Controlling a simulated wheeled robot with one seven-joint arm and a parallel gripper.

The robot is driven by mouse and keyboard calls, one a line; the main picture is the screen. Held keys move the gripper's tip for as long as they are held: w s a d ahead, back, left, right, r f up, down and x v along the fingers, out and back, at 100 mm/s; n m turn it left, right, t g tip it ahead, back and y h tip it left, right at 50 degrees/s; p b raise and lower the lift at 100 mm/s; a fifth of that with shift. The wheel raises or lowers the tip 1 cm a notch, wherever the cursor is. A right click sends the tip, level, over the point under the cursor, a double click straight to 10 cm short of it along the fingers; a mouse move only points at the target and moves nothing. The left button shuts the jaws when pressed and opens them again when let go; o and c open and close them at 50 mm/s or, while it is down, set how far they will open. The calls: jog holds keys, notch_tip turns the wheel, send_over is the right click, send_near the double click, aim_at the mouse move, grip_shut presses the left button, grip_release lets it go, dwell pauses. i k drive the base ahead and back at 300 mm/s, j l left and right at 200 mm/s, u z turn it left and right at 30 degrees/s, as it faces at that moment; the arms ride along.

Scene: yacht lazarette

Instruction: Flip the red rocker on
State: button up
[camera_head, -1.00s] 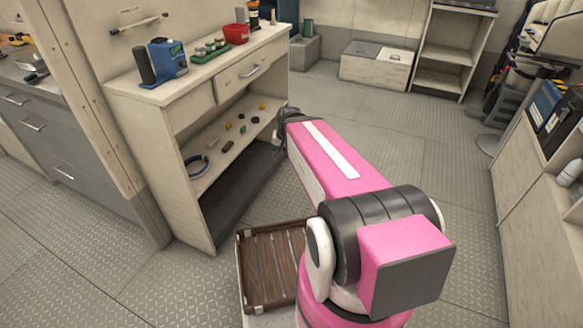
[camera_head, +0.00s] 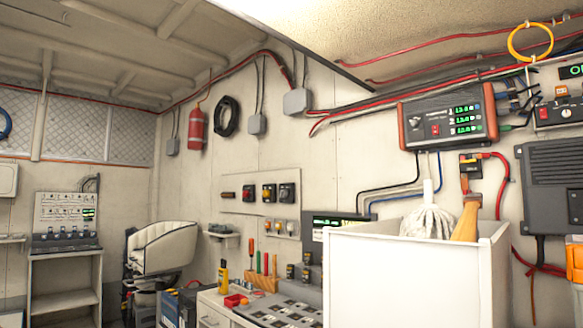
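Several red controls show, and I cannot tell which is the red rocker. A small red switch (camera_head: 435,131) sits on the face of a dark unit with orange ends and green readouts (camera_head: 450,115), high on the wall. Another small red part (camera_head: 543,114) is on a control box (camera_head: 560,112) at the right edge, beside a round knob. A red control (camera_head: 247,192) is on a pale wall panel (camera_head: 236,207) left of centre. They are too small to tell their on or off position. My gripper is out of view.
A white bin (camera_head: 400,280) holding a mop (camera_head: 430,220) stands in front of the wall at right. A bench with tools (camera_head: 262,280) is at centre bottom. A padded seat (camera_head: 163,248) and a shelf unit (camera_head: 65,285) stand at left. A fire extinguisher (camera_head: 197,126) hangs on the wall.

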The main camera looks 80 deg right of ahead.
aim_at(543, 113)
jog(key=z, duration=4.95)
